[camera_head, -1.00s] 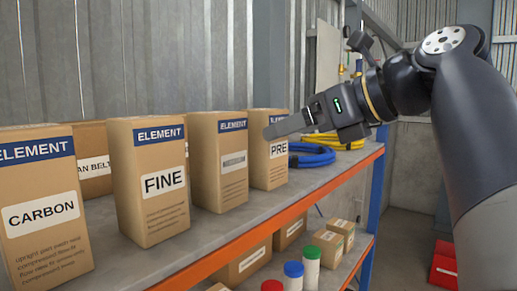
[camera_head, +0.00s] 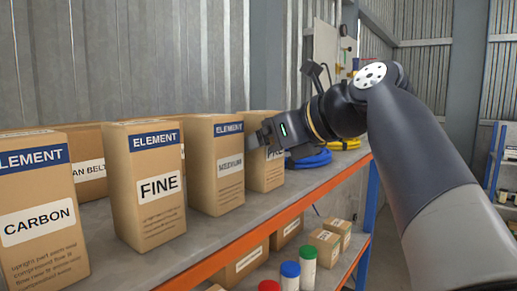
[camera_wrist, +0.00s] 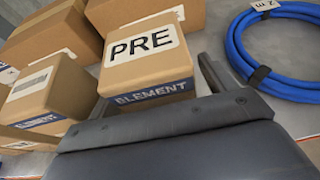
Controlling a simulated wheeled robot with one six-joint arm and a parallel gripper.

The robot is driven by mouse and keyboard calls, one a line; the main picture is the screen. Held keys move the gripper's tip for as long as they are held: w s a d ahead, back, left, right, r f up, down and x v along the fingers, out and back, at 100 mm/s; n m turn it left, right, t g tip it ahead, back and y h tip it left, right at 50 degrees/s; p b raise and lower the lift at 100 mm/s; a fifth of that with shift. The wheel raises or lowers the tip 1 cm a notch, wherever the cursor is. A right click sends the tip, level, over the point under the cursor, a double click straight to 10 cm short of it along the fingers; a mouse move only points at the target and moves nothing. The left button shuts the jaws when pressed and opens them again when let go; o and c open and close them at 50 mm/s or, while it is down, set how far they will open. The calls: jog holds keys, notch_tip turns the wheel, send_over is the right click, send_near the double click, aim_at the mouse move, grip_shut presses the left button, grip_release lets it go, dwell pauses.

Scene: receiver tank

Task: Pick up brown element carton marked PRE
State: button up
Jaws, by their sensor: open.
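The brown element carton marked PRE (camera_head: 262,176) stands upright on the shelf, the farthest in the row of cartons. My gripper (camera_head: 262,138) is in front of its upper part in the head view and hides much of its label. In the wrist view the carton (camera_wrist: 150,76) shows its PRE label and blue ELEMENT strip close beyond my open gripper (camera_wrist: 153,84). One finger reaches along the carton's right side; the other finger is hard to make out. I cannot tell whether either touches the carton.
A MEDIUM carton (camera_head: 216,190) stands just left, then FINE (camera_head: 145,215) and CARBON (camera_head: 40,240). A blue hose coil (camera_head: 308,160) lies to the right on the grey shelf (camera_head: 215,240). Smaller boxes and bottles are on the shelf below.

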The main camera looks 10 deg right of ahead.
aim_at(261, 111)
jog(key=shift+c, duration=0.3)
jog(key=c, duration=1.1)
jog(key=shift+r, duration=0.2)
jog(key=shift+r, duration=4.75)
